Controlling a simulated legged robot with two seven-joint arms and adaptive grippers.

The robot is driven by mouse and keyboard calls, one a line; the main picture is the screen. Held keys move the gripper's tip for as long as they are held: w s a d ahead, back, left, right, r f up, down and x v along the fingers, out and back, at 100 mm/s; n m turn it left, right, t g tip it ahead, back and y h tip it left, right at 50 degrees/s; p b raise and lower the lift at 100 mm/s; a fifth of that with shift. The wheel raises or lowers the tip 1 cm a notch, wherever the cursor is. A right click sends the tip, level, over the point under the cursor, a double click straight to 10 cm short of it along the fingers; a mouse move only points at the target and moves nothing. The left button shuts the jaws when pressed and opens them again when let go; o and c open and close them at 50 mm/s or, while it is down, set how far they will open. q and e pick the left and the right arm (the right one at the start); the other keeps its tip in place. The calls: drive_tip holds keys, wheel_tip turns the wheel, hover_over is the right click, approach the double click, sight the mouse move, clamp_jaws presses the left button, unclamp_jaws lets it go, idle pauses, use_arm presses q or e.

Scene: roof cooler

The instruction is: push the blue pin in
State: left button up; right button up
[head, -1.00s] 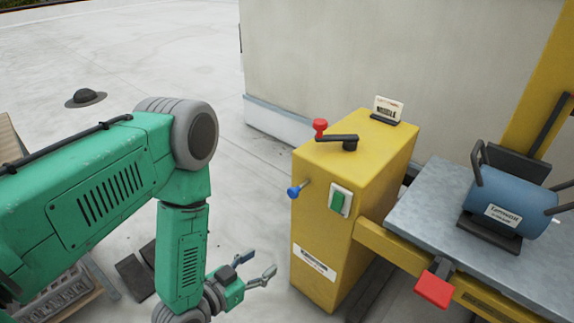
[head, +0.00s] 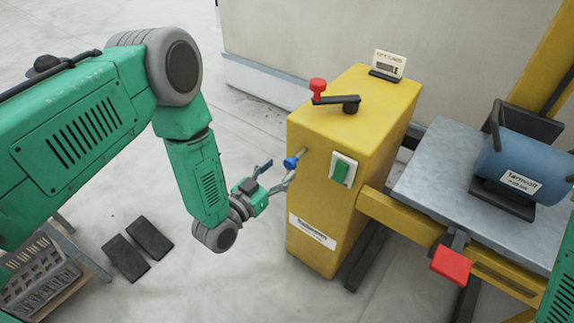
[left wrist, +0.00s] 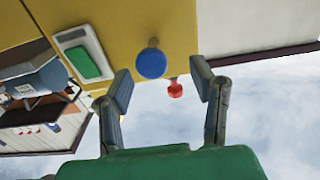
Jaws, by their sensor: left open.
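The blue pin (head: 291,163) sticks out of the left face of the yellow cabinet (head: 325,235) on a thin metal shaft. Its round blue head (left wrist: 151,63) also shows in the left wrist view, near the middle and just beyond the fingers. My left gripper (head: 274,172) is open and empty, close in front of the pin's head. In the left wrist view the open fingers (left wrist: 163,85) stand either side of the line to the pin, the left finger nearer to it. I cannot tell whether a finger touches it. My right gripper is out of view.
A green switch (head: 342,170) sits beside the pin on the cabinet. A red-knobbed crank (head: 335,99) and a card (head: 389,65) are on top. A grey table (head: 440,170) bears a blue motor (head: 522,165); a red pedal-like part (head: 451,263) juts out in front.

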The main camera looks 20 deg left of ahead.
sight(287, 165)
use_arm(q)
drive_tip(key=x, duration=0.3)
drive_tip(key=shift+d, duration=0.45)
drive_tip(key=shift+w+d+r, duration=0.15)
drive_tip(key=shift+w+d, duration=0.1)
drive_tip(key=shift+d, duration=0.25)
drive_tip(key=shift+a, duration=0.6)
clamp_jaws()
drive_tip(key=b+x, duration=0.1)
drive_tip(key=x, duration=0.2)
drive_tip(key=shift+w+d+b, duration=0.3)
drive_tip(key=shift+d+b, duration=0.05)
drive_tip(key=shift+w, duration=0.1)
drive_tip(key=shift+a, duration=0.1)
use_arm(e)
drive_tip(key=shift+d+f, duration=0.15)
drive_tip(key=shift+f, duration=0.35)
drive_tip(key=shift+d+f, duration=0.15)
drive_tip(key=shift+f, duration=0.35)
use_arm(q)
unclamp_jaws()
